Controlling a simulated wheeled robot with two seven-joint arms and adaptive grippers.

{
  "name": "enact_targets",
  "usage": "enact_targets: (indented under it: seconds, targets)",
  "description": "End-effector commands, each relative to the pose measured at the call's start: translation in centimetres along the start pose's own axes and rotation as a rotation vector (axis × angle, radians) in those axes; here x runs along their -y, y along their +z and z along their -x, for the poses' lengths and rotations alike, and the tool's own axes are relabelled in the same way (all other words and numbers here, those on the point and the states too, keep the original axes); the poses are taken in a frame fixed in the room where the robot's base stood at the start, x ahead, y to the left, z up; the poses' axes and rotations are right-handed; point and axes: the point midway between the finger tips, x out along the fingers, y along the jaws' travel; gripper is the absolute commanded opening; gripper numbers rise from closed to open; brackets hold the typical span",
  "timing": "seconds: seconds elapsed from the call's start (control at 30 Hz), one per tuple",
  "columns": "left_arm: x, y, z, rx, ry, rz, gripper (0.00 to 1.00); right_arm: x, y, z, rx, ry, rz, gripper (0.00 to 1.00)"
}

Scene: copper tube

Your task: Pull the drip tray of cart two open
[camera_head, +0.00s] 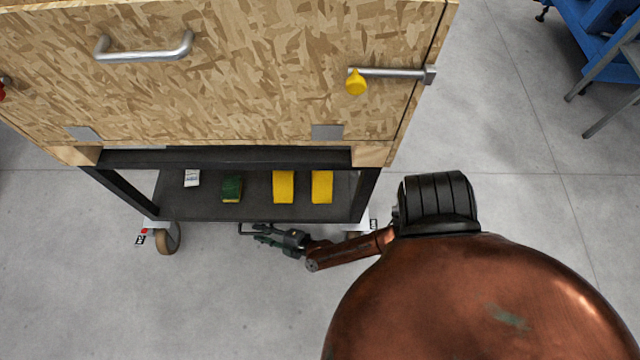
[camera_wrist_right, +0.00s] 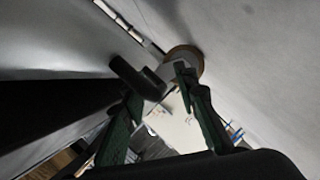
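A cart with a wood-chip board box (camera_head: 230,85) on a dark frame fills the upper left of the head view. A thin dark handle bar (camera_head: 246,234) shows just below the front edge of its lower shelf; the drip tray body is hidden there. My right gripper (camera_head: 262,239) is at this handle, low under the shelf edge. In the right wrist view its green fingers (camera_wrist_right: 160,90) stand apart, with a dark bar end (camera_wrist_right: 135,76) by the left fingertip. I cannot tell whether they touch. My left gripper is out of view.
The lower shelf (camera_head: 258,185) carries two yellow blocks (camera_head: 283,187), a green block (camera_head: 231,189) and a white item (camera_head: 192,178). A caster (camera_head: 168,240) stands at the cart's left; a wheel shows in the wrist view (camera_wrist_right: 185,60). Floor in front is clear.

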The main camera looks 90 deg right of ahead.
Motion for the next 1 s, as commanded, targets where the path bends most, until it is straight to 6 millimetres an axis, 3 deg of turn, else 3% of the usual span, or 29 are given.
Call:
enact_targets:
  seconds: [0.03, 0.13, 0.3, 0.67, 1.0]
  targets:
    - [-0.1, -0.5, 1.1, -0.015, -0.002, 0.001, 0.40, -0.8, -1.2, 0.6, -0.013, 0.009, -0.004, 0.27]
    - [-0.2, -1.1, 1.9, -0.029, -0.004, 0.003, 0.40, -0.7, -1.6, 2.1, -0.018, 0.006, -0.003, 0.27]
    - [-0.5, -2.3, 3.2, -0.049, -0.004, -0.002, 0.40, -0.4, -1.6, 5.3, -0.018, 0.003, -0.002, 0.27]
    - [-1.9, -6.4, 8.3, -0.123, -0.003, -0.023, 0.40, -1.2, -1.9, 9.0, -0.032, -0.139, -0.096, 0.27]
    - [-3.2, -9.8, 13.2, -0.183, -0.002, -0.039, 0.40, -1.0, -1.1, 13.7, 0.007, -0.290, -0.185, 0.27]
